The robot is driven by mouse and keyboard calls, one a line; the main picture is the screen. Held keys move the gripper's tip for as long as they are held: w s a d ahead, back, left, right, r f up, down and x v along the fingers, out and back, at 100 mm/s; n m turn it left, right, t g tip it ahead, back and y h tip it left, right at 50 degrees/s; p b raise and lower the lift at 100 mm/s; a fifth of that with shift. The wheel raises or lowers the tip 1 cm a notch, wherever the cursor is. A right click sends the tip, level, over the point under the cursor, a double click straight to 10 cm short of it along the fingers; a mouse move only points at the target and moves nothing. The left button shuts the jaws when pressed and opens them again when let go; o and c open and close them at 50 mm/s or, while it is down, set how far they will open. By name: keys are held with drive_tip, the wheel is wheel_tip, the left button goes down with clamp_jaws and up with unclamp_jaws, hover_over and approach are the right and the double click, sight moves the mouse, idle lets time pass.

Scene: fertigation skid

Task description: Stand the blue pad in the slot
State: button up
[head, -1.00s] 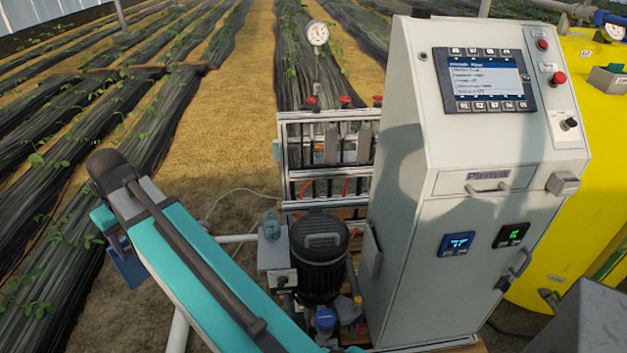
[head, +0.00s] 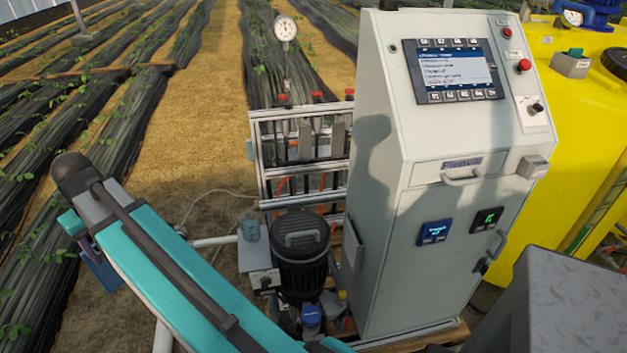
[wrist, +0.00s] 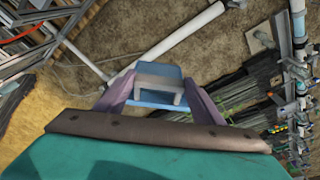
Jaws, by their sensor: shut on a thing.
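My gripper (wrist: 160,97) is shut on the blue pad (wrist: 160,71), which shows between the two purple fingers in the wrist view. A pale grey bar crosses the pad between the fingers. In the head view the pad (head: 104,274) hangs at the end of my teal arm at the left, tilted and partly hidden by the arm. My gripper (head: 92,254) is in the air, clear of the skid. I cannot tell which opening is the slot.
The grey control cabinet (head: 400,190) stands right of centre. A yellow tank (head: 575,130) is at the right. A white pipe (wrist: 185,37) crosses the wrist view.

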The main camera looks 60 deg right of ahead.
drive_tip(key=s+d+m+g+p, duration=0.15)
drive_tip(key=s+d+m, duration=0.3)
drive_tip(key=d, duration=0.95)
drive_tip(key=s+d+m+h+p, duration=0.15)
drive_tip(key=s+d+m, duration=0.35)
drive_tip(key=d, duration=0.8)
drive_tip(key=s+d+m+p, duration=0.25)
drive_tip(key=d+m, duration=0.45)
drive_tip(key=d, duration=0.7)
drive_tip(key=s+d+f+m, duration=0.2)
drive_tip(key=s+d, duration=0.3)
drive_tip(key=s, duration=0.4)
drive_tip(key=s+d+f+m+g+b, duration=0.1)
drive_tip(key=s+d+f+m, duration=0.1)
drive_tip(key=s+d+m, duration=0.3)
drive_tip(key=s+d+f+m+g+b, duration=0.1)
drive_tip(key=s+d+f+m, duration=0.2)
drive_tip(key=s, duration=1)
drive_tip(key=d, duration=0.3)
drive_tip(key=shift+d+m, duration=0.3)
drive_tip(key=shift+m, duration=0.05)
drive_tip(key=shift+y, duration=0.25)
